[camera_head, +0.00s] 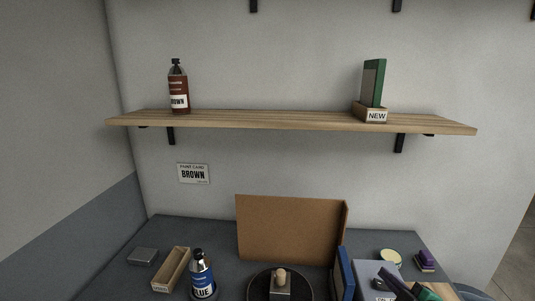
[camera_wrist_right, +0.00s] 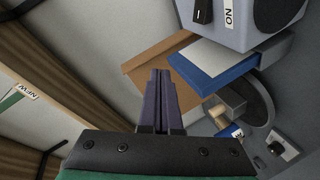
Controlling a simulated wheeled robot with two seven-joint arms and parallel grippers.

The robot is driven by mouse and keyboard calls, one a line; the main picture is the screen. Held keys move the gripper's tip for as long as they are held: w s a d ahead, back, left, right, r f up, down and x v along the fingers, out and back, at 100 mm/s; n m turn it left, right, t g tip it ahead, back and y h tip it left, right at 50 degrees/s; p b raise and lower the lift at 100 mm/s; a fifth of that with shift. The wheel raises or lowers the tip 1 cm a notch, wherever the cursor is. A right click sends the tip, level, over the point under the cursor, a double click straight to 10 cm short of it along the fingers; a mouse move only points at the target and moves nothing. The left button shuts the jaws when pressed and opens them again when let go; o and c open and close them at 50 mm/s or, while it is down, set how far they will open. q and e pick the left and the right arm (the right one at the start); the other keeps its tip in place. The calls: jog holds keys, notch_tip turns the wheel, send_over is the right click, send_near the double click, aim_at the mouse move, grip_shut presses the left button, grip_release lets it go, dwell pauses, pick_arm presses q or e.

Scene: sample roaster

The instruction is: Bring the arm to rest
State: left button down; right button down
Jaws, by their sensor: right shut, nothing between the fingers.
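My right gripper (camera_head: 385,271) is at the lower right of the head view, above the grey box on the bench. In the right wrist view its two dark purple fingers (camera_wrist_right: 161,75) are together with nothing between them. Most of the right arm is outside the head view. My left gripper is not in view.
The bench holds a grey box (camera_head: 368,270), blue panel (camera_head: 345,272), brown board (camera_head: 290,230), turntable (camera_head: 263,287), blue bottle (camera_head: 202,277), wooden tray (camera_head: 170,270) and cream round tin (camera_head: 390,256). The wall shelf (camera_head: 270,119) carries a brown bottle (camera_head: 178,88) and a NEW box (camera_head: 374,115).

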jog(key=s+f+m+g+h, duration=0.4)
jog(key=s+f+m+g, duration=0.2)
jog(key=s+f+m, duration=0.35)
jog(key=s+a+f+m+g+y, duration=0.1)
jog(key=s+a+f+g, duration=0.2)
jog(key=s, duration=0.2)
jog(key=s+a+f+m+g+y, duration=0.1)
jog(key=s+a+f+g+y, duration=0.1)
jog(key=s+a, duration=0.3)
jog(key=s+d+f+g+b, duration=0.1)
jog(key=s+f+b, duration=0.15)
jog(key=f, duration=1.35)
jog(key=s+d+f+g+b, duration=0.15)
jog(key=f+b, duration=0.25)
jog(key=f, duration=1.1)
jog(key=s+d+f+b, duration=0.2)
jog(key=s+f+b, duration=0.1)
jog(key=s+f, duration=1.3)
jog(key=shift+f+n+h, duration=0.3)
jog(key=shift+f+n, duration=0.15)
jog(key=shift+f, duration=0.05)
